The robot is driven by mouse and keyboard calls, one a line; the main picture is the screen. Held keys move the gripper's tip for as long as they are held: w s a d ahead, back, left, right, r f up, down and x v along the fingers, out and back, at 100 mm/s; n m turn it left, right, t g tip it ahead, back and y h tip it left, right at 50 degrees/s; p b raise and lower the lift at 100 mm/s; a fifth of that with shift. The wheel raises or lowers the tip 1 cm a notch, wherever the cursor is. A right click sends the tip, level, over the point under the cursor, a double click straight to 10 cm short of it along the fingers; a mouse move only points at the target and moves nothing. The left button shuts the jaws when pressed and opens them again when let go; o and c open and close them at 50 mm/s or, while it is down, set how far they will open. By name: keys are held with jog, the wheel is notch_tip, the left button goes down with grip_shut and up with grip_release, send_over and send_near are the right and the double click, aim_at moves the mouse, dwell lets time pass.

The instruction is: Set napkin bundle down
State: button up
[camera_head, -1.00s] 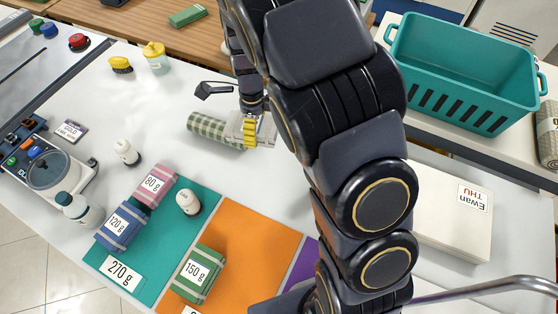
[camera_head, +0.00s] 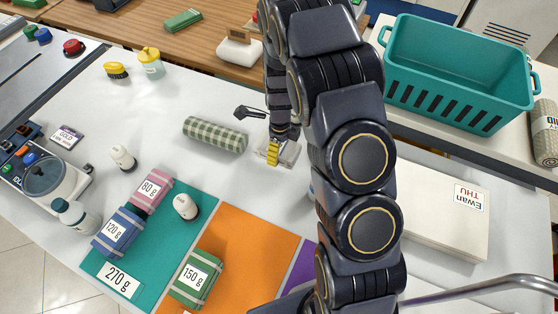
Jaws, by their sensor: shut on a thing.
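My gripper (camera_head: 274,151) is at the middle of the white table (camera_head: 225,185), to the right of a green checked roll (camera_head: 215,135). It is shut on a small pale grey bundle (camera_head: 290,153), which is partly hidden by the yellow fingers. I cannot tell whether the bundle touches the table. A pink 80 g bundle (camera_head: 151,191) and a blue 120 g bundle (camera_head: 119,231) lie on the teal 270 g mat (camera_head: 150,262).
A round scale (camera_head: 45,175) is at left. A teal basket (camera_head: 460,80) and a white box (camera_head: 440,225) are at right. My arm hides part of the table.

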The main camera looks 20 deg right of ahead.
aim_at(280, 161)
jog(key=shift+f, duration=2.75)
jog(key=o, duration=1.2)
jog(key=shift+f, duration=0.1)
jog(key=shift+c, duration=0.2)
